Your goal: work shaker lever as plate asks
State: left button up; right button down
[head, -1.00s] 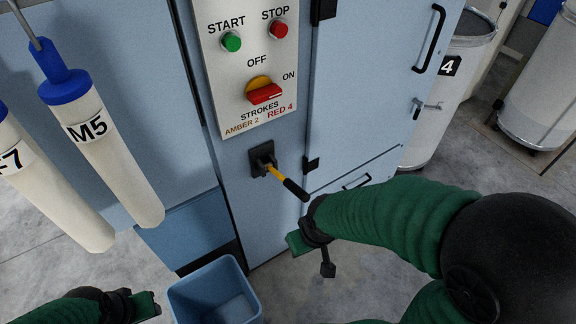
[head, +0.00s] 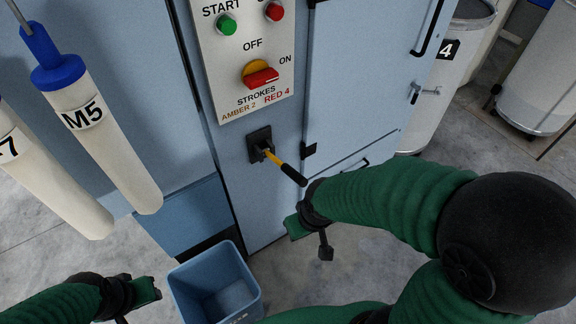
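The shaker lever (head: 278,160) is a yellow rod with a black grip, sticking out from a black mount (head: 259,146) on the blue cabinet and tilted down to the right. The plate (head: 246,60) above reads "STROKES", "AMBER 2", "RED 4".
A blue bin (head: 214,282) stands on the floor between my grippers. White filter sleeves, one labelled M5 (head: 100,130), hang at the left. A green START button (head: 227,25) and red STOP button (head: 274,11) are on the plate. A white drum marked 4 (head: 440,90) stands right.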

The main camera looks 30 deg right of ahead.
aim_at(288, 170)
jog(key=k+l+u, duration=0.2)
jog(key=l, duration=0.15)
jog(key=i+l+u, duration=0.1)
jog(key=l+u, duration=0.3)
jog(key=l, duration=0.4)
jog(key=l+u, duration=0.4)
jog(key=l, duration=0.4)
jog(key=i+l+u, duration=0.4)
jog(key=l, duration=0.25)
jog(key=k, duration=0.1)
